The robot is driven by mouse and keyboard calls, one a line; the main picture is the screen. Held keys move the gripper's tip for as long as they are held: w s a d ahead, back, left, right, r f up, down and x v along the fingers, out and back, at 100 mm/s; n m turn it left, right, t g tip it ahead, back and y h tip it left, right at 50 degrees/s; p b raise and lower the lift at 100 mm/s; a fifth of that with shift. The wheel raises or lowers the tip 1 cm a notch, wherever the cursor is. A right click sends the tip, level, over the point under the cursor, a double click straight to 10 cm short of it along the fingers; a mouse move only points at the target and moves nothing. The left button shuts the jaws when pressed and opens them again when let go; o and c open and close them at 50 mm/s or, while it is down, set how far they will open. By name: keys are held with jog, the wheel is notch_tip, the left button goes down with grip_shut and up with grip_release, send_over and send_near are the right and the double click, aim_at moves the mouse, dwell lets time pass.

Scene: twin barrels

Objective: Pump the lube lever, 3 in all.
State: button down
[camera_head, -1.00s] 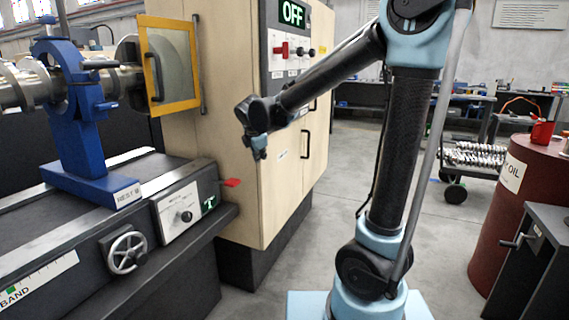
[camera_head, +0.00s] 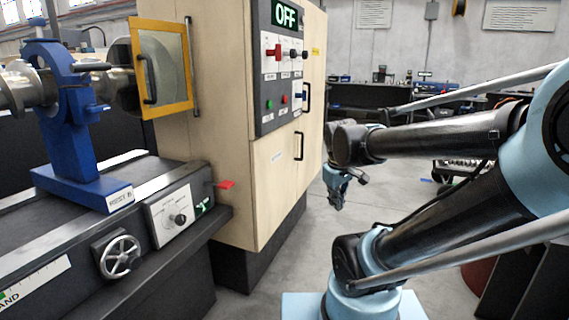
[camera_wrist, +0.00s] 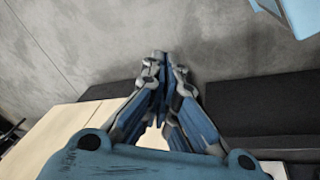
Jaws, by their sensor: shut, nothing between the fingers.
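A small red-tipped lever (camera_head: 225,184) sticks out from the right end of the machine bed, just right of the white dial panel (camera_head: 172,216). It may be the lube lever; I cannot read a label on it. My gripper (camera_head: 338,204) hangs pointing down in open air, to the right of the tan cabinet and well apart from the lever. In the wrist view my gripper (camera_wrist: 162,58) is shut with its fingertips together and nothing between them. The lever is not seen in the wrist view.
Grey floor (camera_head: 318,225) is clear beside the cabinet.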

jog(key=s+d+f+m+g, duration=0.1)
jog(key=s+d+f+m, duration=0.1)
jog(key=s+f+m, duration=0.4)
jog(key=s, duration=0.3)
jog(key=shift+d+m+y, duration=0.3)
jog(key=shift+y, duration=0.1)
jog(key=shift+d, duration=0.1)
